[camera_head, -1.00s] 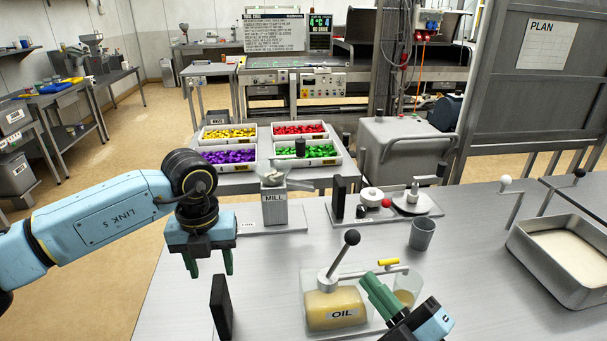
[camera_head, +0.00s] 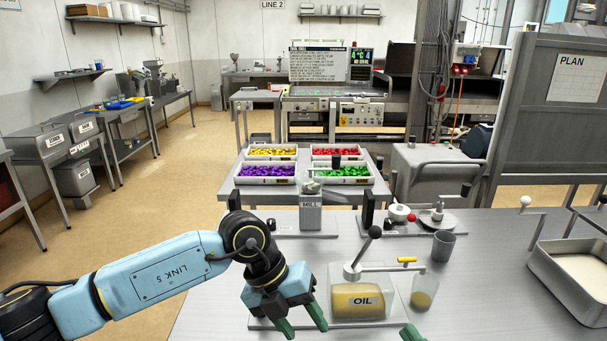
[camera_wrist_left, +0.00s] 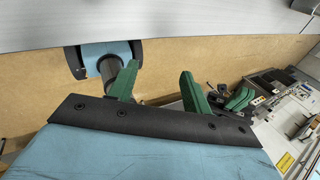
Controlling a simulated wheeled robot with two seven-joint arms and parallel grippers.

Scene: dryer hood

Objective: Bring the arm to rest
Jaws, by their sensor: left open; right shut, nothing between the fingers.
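My left gripper (camera_head: 303,326) hangs over the near edge of the table, left of the oil container, with its two green fingers apart and nothing between them. The left wrist view shows the same open fingers (camera_wrist_left: 158,82), with tan floor and a strip of the grey table edge beyond. My right gripper (camera_head: 411,333) shows only as a green finger part at the bottom edge; the rest is cut off.
The oil container (camera_head: 358,301) with its lever stands close right of my left gripper. A mill (camera_head: 310,217), a grey cup (camera_head: 443,246) and a metal tray (camera_head: 571,286) are on the table (camera_head: 480,305). Bins of coloured pieces stand behind.

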